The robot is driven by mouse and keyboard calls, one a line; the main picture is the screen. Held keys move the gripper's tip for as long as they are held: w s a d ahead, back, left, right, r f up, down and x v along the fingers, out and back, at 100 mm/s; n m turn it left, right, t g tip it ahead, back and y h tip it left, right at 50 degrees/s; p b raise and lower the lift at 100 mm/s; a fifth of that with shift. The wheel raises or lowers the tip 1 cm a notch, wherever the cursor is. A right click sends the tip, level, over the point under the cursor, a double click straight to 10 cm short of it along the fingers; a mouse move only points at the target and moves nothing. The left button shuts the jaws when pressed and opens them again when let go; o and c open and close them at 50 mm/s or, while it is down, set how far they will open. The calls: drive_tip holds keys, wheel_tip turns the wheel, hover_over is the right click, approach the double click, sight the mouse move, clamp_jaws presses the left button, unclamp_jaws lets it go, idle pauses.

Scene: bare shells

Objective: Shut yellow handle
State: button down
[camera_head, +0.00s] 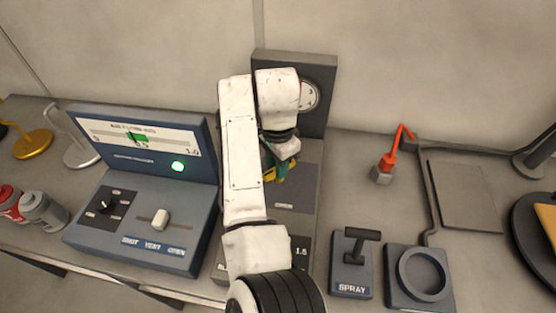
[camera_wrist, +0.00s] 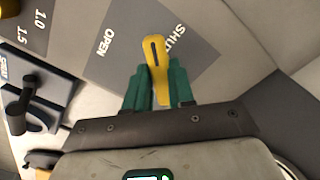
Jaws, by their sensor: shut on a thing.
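The yellow handle (camera_wrist: 155,55) shows in the wrist view as a flat lever with a dark slot. It lies over a grey plate (camera_wrist: 205,50) between the printed words OPEN and SHUT, with its far end closer to SHUT. My gripper (camera_wrist: 156,90) has green fingers, one on each side of the handle, and is shut on it. In the head view my gripper (camera_head: 279,168) reaches down at the grey panel (camera_head: 292,190); a bit of yellow handle (camera_head: 269,175) shows beside the fingers, and my arm hides much of it.
A blue console (camera_head: 140,215) with a slider and a green light stands left of my arm. A SPRAY lever (camera_head: 351,265) and a round-ringed block (camera_head: 421,272) stand at the right. A red-orange bent piece (camera_head: 395,150) stands behind them. A gauge (camera_head: 309,95) is on the upright panel.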

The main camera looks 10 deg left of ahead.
drive_tip(key=m, duration=0.4)
drive_tip(key=shift+w+r+m+p, duration=0.1)
drive_tip(key=shift+w+m+p, duration=0.05)
drive_tip(key=shift+m+p, duration=0.2)
drive_tip(key=shift+w+m, duration=0.1)
drive_tip(key=shift+m, duration=2.05)
drive_tip(key=c, duration=1)
unclamp_jaws()
drive_tip(key=shift+o, duration=0.2)
wheel_tip(320, 180, up, 11)
drive_tip(key=shift+f, duration=0.2)
drive_tip(key=shift+f, duration=0.1)
